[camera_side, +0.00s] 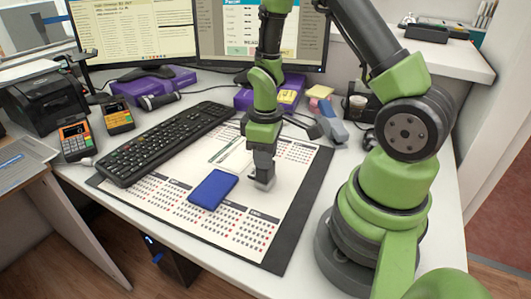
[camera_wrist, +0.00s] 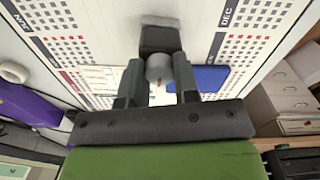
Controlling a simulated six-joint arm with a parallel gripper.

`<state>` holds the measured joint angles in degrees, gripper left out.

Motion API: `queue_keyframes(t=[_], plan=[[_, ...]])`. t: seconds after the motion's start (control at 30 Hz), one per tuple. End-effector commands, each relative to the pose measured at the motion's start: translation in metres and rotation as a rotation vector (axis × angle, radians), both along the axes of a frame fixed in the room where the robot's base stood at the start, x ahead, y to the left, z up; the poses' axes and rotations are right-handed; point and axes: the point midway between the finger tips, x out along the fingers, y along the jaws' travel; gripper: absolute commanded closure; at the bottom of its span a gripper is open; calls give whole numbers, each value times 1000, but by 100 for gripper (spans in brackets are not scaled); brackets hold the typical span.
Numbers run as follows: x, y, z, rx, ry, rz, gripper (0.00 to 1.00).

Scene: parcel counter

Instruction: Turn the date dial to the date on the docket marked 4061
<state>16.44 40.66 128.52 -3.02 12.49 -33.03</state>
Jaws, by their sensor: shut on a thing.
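My gripper (camera_side: 263,164) points down over the desk calendar and is shut on a small grey device. In the wrist view, my gripper's fingers (camera_wrist: 158,78) sit on both sides of a pale grey round part (camera_wrist: 159,67), which looks like the date dial. A dark block (camera_wrist: 160,40) adjoins it. In the side view, its light grey lower end (camera_side: 265,184) is at the calendar surface; I cannot tell whether it touches. A white slip with green lines (camera_side: 231,153), perhaps the docket, lies left of my gripper. Its number and date are unreadable, as is the dial's setting.
A blue flat pad (camera_side: 213,189) lies on the calendar mat (camera_side: 300,205), left of my gripper. A black keyboard (camera_side: 165,143) is further left. The calendar's front part is clear.

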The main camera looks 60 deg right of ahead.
Motion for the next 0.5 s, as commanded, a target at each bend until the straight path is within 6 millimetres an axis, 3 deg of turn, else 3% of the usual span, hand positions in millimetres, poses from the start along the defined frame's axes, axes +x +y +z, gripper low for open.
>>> queue_keyframes(t=[0.17, 0.5], plan=[[0, 0, 0, 0, 0, -183, 89], [0, 0, 0, 0, 0, -774, 89]])
